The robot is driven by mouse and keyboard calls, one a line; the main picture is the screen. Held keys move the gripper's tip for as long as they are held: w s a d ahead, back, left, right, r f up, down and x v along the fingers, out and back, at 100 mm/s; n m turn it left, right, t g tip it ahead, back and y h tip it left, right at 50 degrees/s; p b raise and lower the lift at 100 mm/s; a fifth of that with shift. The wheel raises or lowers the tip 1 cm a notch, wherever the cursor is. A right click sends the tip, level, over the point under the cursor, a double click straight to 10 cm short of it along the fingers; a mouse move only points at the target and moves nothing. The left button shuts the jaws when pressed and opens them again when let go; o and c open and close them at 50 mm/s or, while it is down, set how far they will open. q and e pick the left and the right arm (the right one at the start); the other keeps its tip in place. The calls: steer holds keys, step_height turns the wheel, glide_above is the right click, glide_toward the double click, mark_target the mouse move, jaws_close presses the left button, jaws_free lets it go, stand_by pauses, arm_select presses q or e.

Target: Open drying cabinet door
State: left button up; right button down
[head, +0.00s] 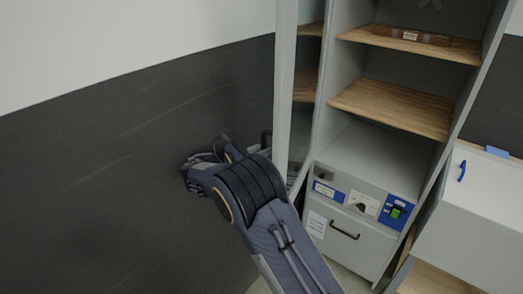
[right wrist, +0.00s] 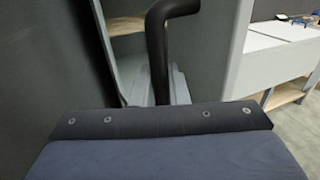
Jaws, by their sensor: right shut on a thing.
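The drying cabinet (head: 385,165) stands at the right of centre in the head view, its inside and wooden shelves in plain sight. Its grey door (head: 286,75) stands open at the cabinet's left side, seen nearly edge-on. The black door handle (head: 266,139) shows just left of the door's edge; it also shows in the right wrist view (right wrist: 158,50), rising from behind my gripper. My right gripper (head: 262,152) is shut on this handle, its fingertips mostly hidden by my arm. My left gripper is not in view.
A dark and white wall (head: 110,150) runs behind my arm at the left. A control panel with a green switch (head: 396,212) and a lower drawer (head: 345,235) sit below the shelves.

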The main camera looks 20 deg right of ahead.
steer(key=shift+d+r, duration=0.15)
steer(key=shift+d, duration=0.05)
steer(key=c, duration=1.6)
jaws_free()
steer(key=shift+o, duration=0.6)
steer(key=shift+d, duration=0.1)
steer(key=s+a+b, duration=0.1)
steer(key=a+b, duration=0.1)
steer(key=a, duration=0.5)
steer(key=shift+s+a, duration=0.2)
steer(key=shift+a, duration=0.15)
